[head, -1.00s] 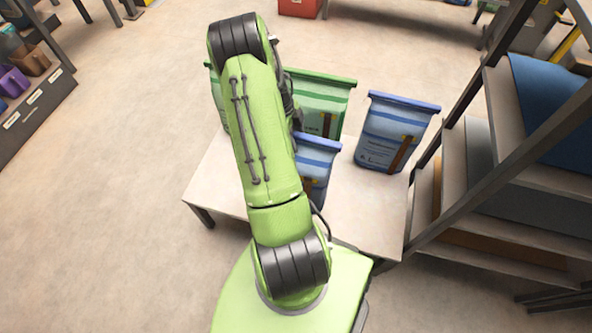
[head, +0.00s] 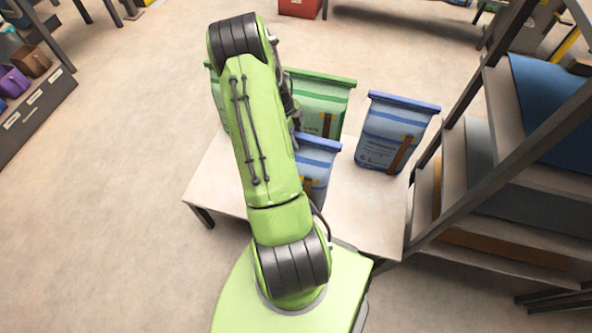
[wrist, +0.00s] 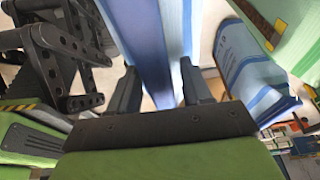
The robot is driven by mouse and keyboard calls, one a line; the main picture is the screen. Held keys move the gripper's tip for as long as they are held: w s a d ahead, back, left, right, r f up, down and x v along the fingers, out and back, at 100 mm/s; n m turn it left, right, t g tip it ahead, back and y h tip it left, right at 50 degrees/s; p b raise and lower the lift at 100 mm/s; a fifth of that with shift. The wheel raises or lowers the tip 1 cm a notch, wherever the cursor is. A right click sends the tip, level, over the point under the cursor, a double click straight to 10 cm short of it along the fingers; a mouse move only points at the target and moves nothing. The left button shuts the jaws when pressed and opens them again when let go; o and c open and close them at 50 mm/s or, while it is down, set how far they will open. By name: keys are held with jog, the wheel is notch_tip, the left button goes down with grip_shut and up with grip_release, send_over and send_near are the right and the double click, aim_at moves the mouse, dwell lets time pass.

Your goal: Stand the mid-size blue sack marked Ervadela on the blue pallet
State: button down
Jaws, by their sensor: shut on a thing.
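My gripper (wrist: 160,88) is shut on a blue sack (wrist: 152,38), whose upper part rises between the fingers in the wrist view. In the head view my arm hides the gripper. There, a smaller blue sack (head: 318,165) stands partly behind my arm on a pale low table, and a larger blue sack (head: 390,138) with a brown strip stands to its right. I cannot tell for certain which sack I hold, and the name labels are too small to read. A flat blue surface (head: 550,95) lies on the rack at right; I cannot tell whether it is the pallet.
A green sack (head: 322,105) stands behind the smaller blue one. Another blue sack (wrist: 250,70) is close right of my fingers in the wrist view. The pale table (head: 365,215) has bare room in front. The rack's dark post (head: 465,120) rises close on the right.

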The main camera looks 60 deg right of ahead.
jog(key=shift+p+v, duration=1.55)
jog(key=shift+v, duration=1.3)
jog(key=shift+d, duration=0.1)
jog(key=a+r, duration=0.2)
jog(key=a, duration=0.4)
jog(key=shift+s+r, duration=0.4)
jog(key=shift+s, duration=0.1)
